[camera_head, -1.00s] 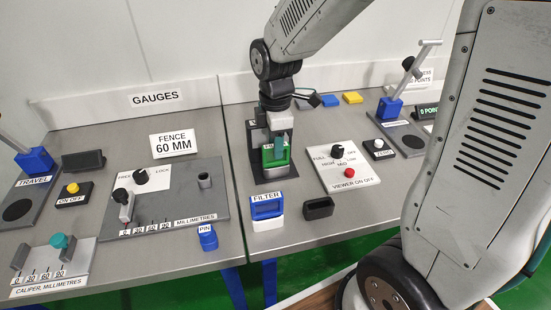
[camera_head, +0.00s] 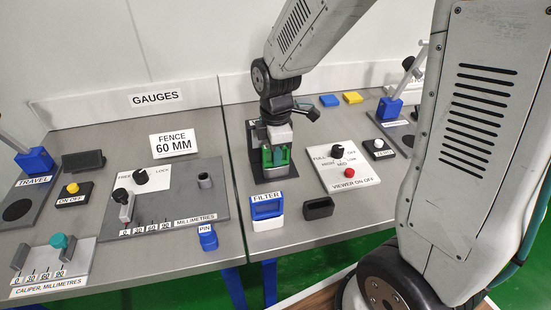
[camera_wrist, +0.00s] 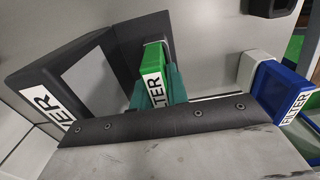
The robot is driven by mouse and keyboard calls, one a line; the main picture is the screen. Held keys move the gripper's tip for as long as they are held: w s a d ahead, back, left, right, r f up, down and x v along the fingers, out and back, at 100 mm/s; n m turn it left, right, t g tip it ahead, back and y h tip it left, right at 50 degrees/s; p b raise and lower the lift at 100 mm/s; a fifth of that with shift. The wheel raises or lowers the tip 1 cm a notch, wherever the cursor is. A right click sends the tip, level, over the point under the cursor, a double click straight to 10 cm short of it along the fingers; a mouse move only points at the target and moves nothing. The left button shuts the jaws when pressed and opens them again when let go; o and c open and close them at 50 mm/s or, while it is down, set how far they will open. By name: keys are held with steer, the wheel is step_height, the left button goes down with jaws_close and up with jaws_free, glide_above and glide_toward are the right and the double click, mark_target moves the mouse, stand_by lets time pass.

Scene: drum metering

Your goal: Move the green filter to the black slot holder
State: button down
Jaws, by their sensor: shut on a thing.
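The green filter (camera_head: 275,157) stands in the black viewer (camera_head: 287,171) at the back of the right-hand bench. My gripper (camera_head: 276,156) is down over it from above, its teal fingers shut on the filter. In the wrist view the green filter (camera_wrist: 155,58) shows between the teal fingers (camera_wrist: 157,97), next to the viewer's dark body (camera_wrist: 95,65). The black slot holder (camera_head: 318,208) sits near the bench's front edge and looks empty. The filter's lower end is hidden in the head view.
A blue filter (camera_head: 267,207) stands in a white holder (camera_head: 268,223), left of the black slot holder. The white viewer control panel (camera_head: 345,172) lies just right of the viewer. Blue (camera_head: 330,101) and yellow (camera_head: 352,97) blocks lie at the back.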

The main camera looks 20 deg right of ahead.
steer(key=shift+r, duration=0.2)
steer(key=shift+r, duration=2.25)
steer(key=shift+r, duration=0.1)
steer(key=shift+r, duration=1.95)
